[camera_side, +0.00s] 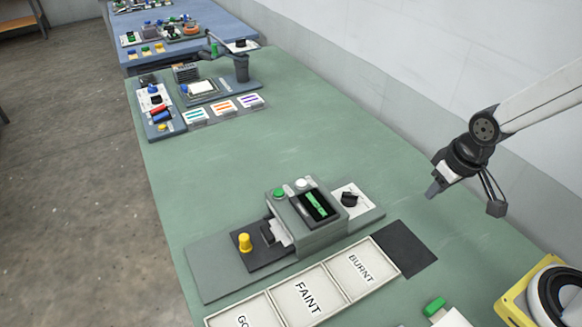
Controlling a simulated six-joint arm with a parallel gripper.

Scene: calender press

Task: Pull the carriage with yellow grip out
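The carriage (270,258) is a dark plate sticking out of the left side of the grey press (318,236). Its yellow grip (244,242) stands upright near the plate's left end. A small dark block and a pale piece sit on the carriage close to the press opening. My gripper (434,190) hangs in the air at the right, well apart from the press and the yellow grip. It is small and seen at an angle, so I cannot tell whether its fingers are open or shut. Nothing visible is held in it.
The press has a green button (278,193), a white button, a lit screen (316,206) and a black dial (349,199). Labelled trays (311,297), FAINT and BURNT among them, lie in front. A yellow-framed device (530,303) stands at lower right.

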